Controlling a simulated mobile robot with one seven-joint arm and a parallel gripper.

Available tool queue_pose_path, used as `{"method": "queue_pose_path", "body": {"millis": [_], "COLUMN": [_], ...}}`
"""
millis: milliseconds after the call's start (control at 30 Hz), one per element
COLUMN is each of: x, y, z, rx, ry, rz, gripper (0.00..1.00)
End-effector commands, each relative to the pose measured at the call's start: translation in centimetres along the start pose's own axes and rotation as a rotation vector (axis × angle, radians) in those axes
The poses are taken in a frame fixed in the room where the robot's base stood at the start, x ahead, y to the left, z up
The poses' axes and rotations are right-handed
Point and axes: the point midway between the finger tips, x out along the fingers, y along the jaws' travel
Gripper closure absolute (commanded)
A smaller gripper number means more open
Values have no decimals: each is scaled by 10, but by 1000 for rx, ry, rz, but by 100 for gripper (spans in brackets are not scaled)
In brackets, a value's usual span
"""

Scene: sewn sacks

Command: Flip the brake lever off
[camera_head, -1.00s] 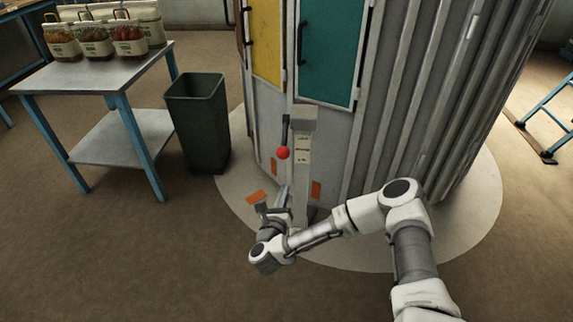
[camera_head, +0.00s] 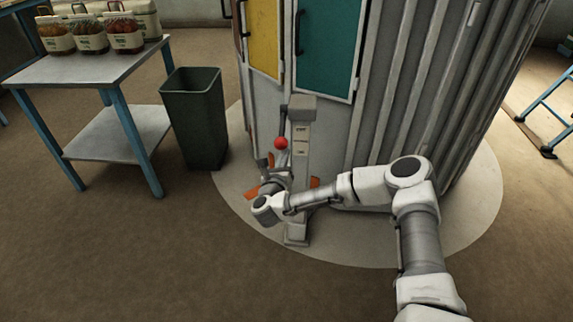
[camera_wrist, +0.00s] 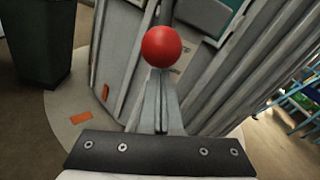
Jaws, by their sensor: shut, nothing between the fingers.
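The brake lever has a red ball knob (camera_head: 281,143) on a dark shaft and hangs down along the front of a grey post (camera_head: 300,165). The same red knob (camera_wrist: 161,46) is large in the wrist view, just beyond my fingertips. My gripper (camera_head: 283,160) is shut and empty, pointing up from just below the knob. In the wrist view its closed fingers (camera_wrist: 160,100) reach up to the knob's lower edge. I cannot tell whether they touch it.
A ribbed grey cabinet with a yellow door (camera_head: 265,38) and a teal door (camera_head: 326,45) stands behind the post on a pale round floor patch (camera_head: 440,235).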

Motion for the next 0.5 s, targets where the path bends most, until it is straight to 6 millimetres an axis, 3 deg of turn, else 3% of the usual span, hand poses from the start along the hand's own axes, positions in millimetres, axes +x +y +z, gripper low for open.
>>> {"method": "queue_pose_path", "body": {"millis": [500], "x": [-2], "y": [-1], "z": [5], "rx": [-2], "ry": [5], "rz": [1], "gripper": [100]}}
